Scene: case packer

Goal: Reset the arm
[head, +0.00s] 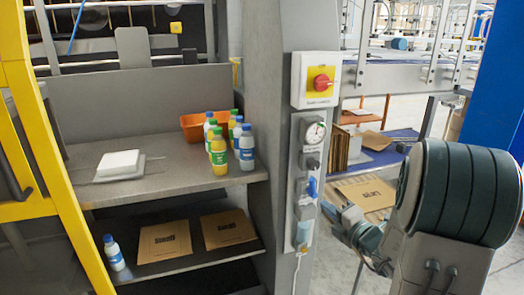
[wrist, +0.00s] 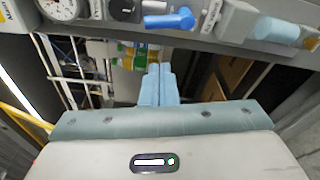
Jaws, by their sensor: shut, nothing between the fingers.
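My gripper (head: 343,215) is in front of the grey machine post in the head view, low and right of the control panel. Part of my arm stands at the right of that view. In the wrist view my gripper's pale blue fingers (wrist: 158,72) are together, with nothing between them. The fingers point towards the panel with its gauge and blue valve handle. The fingertips look apart from the panel, though the exact gap is hard to tell.
Several bottles (head: 219,152) and an orange bin (head: 196,127) stand on the grey shelf (head: 165,184). One bottle (head: 113,253) stands on the lower shelf beside flat cardboard. The panel carries a red switch (head: 321,82), a gauge (head: 315,133) and a blue handle (head: 312,188). A yellow frame (head: 60,180) is at left.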

